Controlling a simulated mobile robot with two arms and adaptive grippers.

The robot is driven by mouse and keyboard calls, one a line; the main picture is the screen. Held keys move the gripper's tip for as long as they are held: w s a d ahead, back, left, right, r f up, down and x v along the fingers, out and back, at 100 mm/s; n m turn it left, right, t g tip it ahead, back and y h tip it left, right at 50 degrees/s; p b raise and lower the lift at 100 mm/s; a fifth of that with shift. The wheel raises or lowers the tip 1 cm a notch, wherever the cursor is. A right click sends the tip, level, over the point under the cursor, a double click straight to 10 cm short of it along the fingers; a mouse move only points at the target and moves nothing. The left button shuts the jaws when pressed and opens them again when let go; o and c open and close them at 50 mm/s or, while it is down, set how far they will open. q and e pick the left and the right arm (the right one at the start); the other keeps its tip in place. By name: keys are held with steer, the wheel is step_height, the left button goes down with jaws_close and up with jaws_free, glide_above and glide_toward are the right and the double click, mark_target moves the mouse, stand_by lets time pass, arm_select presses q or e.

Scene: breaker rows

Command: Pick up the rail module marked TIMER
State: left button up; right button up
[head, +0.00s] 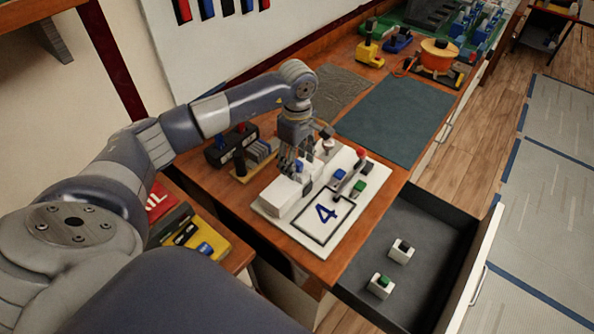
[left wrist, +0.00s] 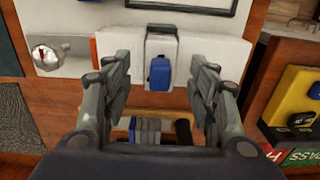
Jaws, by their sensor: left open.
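No TIMER marking is readable, so I cannot tell which module carries it. My left gripper (head: 290,172) is open over the white board (head: 290,232) marked 4. In the left wrist view, a grey and white module with a blue button (left wrist: 160,72) sits between the spread fingertips of the left gripper (left wrist: 162,75), apart from both as far as I can see. On the board's right part are a blue-topped piece (head: 338,174) and a green-topped piece (head: 359,187). My right gripper is out of view.
A silver knob (left wrist: 45,57) stands beside the module. A dark box (head: 231,145) and a small rack of plates (head: 262,153) lie behind the gripper. The open drawer (head: 432,235) juts out at the front. A green mat (head: 395,115) is clear.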

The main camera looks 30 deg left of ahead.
arm_select(q)
steer(key=shift+f, duration=0.55)
jaws_close()
